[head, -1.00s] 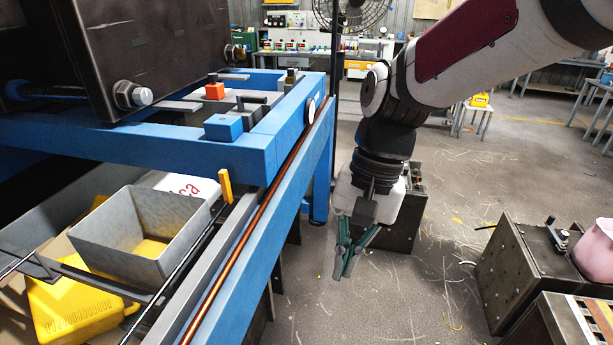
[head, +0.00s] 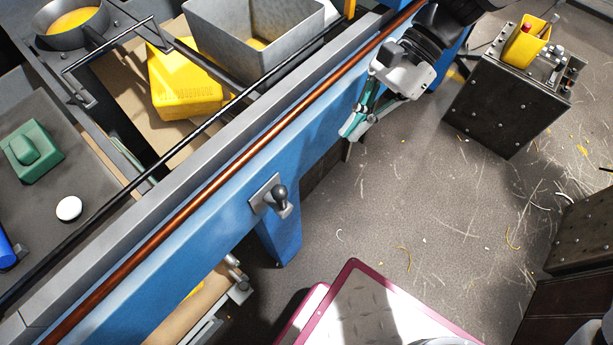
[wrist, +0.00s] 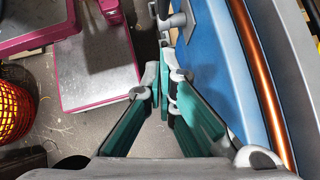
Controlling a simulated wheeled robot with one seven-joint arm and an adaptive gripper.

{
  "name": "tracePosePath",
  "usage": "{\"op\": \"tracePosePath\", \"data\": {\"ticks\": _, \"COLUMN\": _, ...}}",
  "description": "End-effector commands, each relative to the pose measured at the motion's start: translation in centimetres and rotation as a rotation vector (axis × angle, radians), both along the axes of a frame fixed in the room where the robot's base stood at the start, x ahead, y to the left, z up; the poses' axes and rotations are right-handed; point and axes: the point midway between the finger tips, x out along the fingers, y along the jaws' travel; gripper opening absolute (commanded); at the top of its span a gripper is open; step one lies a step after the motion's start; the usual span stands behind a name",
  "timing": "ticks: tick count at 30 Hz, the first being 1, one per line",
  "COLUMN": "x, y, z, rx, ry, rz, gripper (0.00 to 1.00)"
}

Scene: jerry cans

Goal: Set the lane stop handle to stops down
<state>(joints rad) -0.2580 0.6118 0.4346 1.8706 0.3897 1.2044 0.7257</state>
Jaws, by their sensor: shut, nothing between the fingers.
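The lane stop handle (head: 279,197) is a small dark lever with a rounded knob on a light square plate, fixed to the side of the blue bench frame (head: 215,235). In the wrist view the handle (wrist: 176,20) shows at the top, beyond the fingertips, partly cut by the frame edge. My gripper (head: 350,130) is shut and empty, with green-padded fingers. It is beside the blue frame, up and right of the handle in the head view, and apart from it. The fingers also show in the wrist view (wrist: 165,70).
A copper-coloured rail (head: 225,173) runs along the bench top. A yellow jerry can (head: 180,85) and a grey bin (head: 250,40) lie behind it. A dark metal box (head: 505,105) stands on the floor at right. Open floor lies between.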

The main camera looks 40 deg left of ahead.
Motion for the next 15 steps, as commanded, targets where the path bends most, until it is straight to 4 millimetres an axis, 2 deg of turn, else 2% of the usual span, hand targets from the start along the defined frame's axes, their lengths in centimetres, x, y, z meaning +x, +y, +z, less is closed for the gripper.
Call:
{"op": "tracePosePath", "data": {"ticks": 5, "x": -1.0, "y": 0.2, "z": -1.0, "rx": -0.001, "ry": 0.002, "rz": 0.001, "gripper": 0.0}}
{"op": "tracePosePath", "data": {"ticks": 15, "x": -5.3, "y": 1.4, "z": -5.6, "rx": -0.001, "ry": 0.003, "rz": 0.004, "gripper": 0.0}}
